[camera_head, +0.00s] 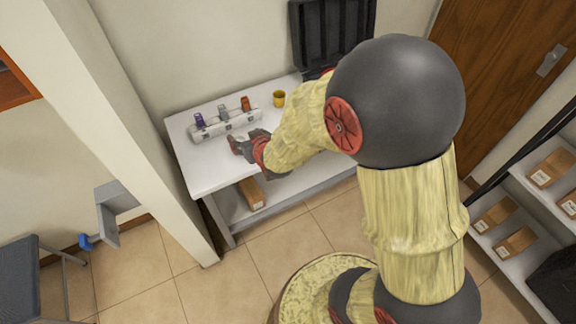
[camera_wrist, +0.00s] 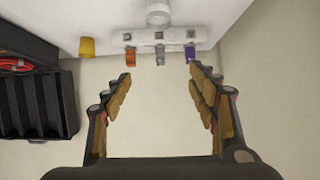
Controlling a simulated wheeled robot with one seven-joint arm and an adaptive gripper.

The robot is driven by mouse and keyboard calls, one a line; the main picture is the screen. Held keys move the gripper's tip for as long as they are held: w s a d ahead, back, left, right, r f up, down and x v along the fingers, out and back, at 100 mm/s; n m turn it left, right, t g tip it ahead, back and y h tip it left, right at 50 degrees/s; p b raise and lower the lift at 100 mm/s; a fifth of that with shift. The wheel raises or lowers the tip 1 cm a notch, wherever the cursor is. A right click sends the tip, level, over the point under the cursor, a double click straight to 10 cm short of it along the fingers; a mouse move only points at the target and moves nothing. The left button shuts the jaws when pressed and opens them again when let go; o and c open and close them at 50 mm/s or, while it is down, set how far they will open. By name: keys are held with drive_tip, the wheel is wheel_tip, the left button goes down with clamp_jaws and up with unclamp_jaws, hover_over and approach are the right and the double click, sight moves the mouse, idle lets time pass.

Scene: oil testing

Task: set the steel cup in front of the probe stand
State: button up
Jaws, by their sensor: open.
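The white probe stand (camera_head: 226,126) lies along the back of the white table, with a purple, a grey and an orange probe on it. In the wrist view the stand (camera_wrist: 140,38) is upside down near the top. A pale grey cylinder, apparently the steel cup (camera_wrist: 158,14), shows there beside the middle of the stand, on its front side and partly cut by the top edge. My gripper (camera_head: 240,147) is over the table in front of the stand. In the wrist view my gripper (camera_wrist: 160,68) is open, with nothing between its fingers; the cup is beyond the fingertips. The head view does not show the cup clearly.
A yellow cup (camera_head: 279,98) stands right of the stand. A black case (camera_head: 330,32) is at the back right by the wall. The table's left front (camera_head: 207,173) is clear. A brown box (camera_head: 251,193) lies on the lower shelf.

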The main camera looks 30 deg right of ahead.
drive_tip(key=s+r+g, duration=0.3)
drive_tip(key=s+r, duration=0.9)
drive_tip(key=r, duration=0.1)
drive_tip(key=s+r+g, duration=0.1)
drive_tip(key=s+r, duration=0.1)
drive_tip(key=s, duration=0.6)
drive_tip(key=s+r+g, duration=0.1)
drive_tip(key=s+r, duration=0.2)
drive_tip(key=s, duration=0.6)
drive_tip(key=shift+d+r+g, duration=0.35)
drive_tip(key=shift+g, duration=0.05)
